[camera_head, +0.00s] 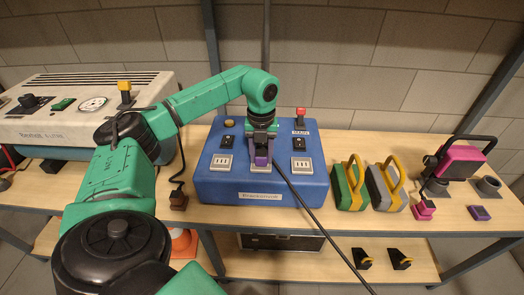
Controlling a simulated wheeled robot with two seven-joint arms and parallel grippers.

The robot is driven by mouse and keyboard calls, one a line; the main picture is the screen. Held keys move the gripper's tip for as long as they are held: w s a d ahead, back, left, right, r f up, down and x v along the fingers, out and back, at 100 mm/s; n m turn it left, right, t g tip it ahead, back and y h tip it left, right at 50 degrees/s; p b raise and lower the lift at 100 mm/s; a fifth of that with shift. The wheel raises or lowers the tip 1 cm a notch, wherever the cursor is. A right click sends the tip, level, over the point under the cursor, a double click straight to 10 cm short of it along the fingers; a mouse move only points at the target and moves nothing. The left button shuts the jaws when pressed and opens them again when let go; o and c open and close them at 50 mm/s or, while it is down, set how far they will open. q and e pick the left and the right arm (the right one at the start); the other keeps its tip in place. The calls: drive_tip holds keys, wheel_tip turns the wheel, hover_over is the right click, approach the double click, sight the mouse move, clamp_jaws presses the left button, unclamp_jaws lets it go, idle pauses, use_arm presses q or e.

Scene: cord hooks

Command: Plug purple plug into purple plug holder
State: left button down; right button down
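My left gripper (262,152) points down over the middle of the front of a blue box. A purple plug (262,161) shows between its fingers, and the gripper looks shut on it. The plug is at a pale socket on the box; I cannot tell how deep it sits. A black cord (312,205) runs from the plug down to the right. A small flat purple block, likely the purple plug holder (480,213), lies on the table at the far right, apart from the gripper. My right gripper is not in view.
The blue box (222,190) has switches and pale sockets on both sides. Green (349,186) and grey (386,187) blocks with yellow handles stand right of it. A magenta lamp (462,161) and small magenta block (424,208) are farther right. A white machine (75,120) stands left.

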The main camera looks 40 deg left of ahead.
sight(262, 153)
use_arm(q)
drive_tip(key=shift+r+p, duration=2.85)
drive_tip(key=shift+r, duration=0.2)
drive_tip(key=d+m, duration=0.1)
drive_tip(key=m, duration=0.2)
drive_tip(key=d+m, duration=0.1)
drive_tip(key=m, duration=0.2)
drive_tip(key=d+m, duration=0.2)
drive_tip(key=m, duration=0.1)
drive_tip(key=shift+s+d+f, duration=0.1)
drive_tip(key=shift+s+f, duration=0.15)
drive_tip(key=shift+s, duration=0.1)
drive_tip(key=s+d+m, duration=0.2)
drive_tip(key=d+m, duration=0.2)
drive_tip(key=m, duration=0.7)
drive_tip(key=s+d+f+m, duration=0.1)
drive_tip(key=d+m, duration=0.3)
drive_tip(key=m, duration=0.8)
drive_tip(key=s+d+m, duration=0.4)
drive_tip(key=d+m, duration=0.1)
drive_tip(key=m, duration=0.6)
drive_tip(key=shift+f, duration=0.15)
drive_tip(key=shift+w, duration=0.1)
